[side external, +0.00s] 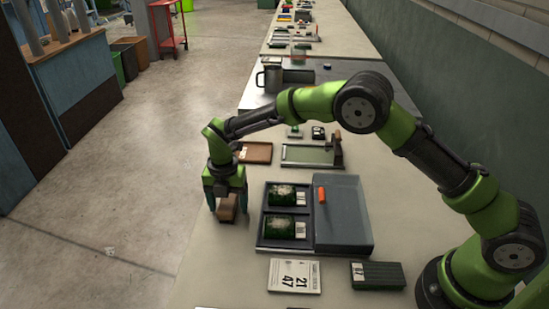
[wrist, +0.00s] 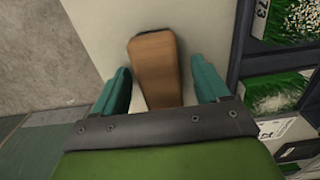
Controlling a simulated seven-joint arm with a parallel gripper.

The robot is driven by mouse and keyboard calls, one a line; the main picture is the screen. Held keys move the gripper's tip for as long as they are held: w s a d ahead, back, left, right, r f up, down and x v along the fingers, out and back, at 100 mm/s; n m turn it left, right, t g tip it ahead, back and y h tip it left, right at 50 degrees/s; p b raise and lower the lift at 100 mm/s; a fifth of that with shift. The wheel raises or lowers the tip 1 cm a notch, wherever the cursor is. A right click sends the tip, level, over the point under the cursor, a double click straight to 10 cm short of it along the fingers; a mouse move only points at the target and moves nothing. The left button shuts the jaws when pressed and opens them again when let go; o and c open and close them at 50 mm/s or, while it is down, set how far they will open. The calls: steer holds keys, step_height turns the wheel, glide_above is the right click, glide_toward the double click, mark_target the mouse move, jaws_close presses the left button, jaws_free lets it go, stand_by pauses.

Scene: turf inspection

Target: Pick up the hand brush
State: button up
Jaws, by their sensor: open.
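The hand brush (side external: 228,209) shows as a brown wooden block on the pale bench, close to the bench's left edge. In the wrist view, its wooden top (wrist: 154,62) lies between my two fingers, slightly tilted. Its bristles are not visible. My gripper (side external: 227,199) points down over the brush with one finger on each side. In the wrist view, my gripper (wrist: 160,75) is open, with a gap showing between each teal finger and the wood.
Right of the brush is a dark tray (side external: 258,244) with turf samples (side external: 283,196) and a grey box (side external: 344,220). Brown (side external: 256,152) and green (side external: 306,155) trays lie behind. The floor (side external: 115,205) is left.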

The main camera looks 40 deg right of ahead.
mark_target(228, 200)
steer(key=shift+r, duration=0.1)
steer(key=c, duration=1.2)
step_height(228, 200, up, 10)
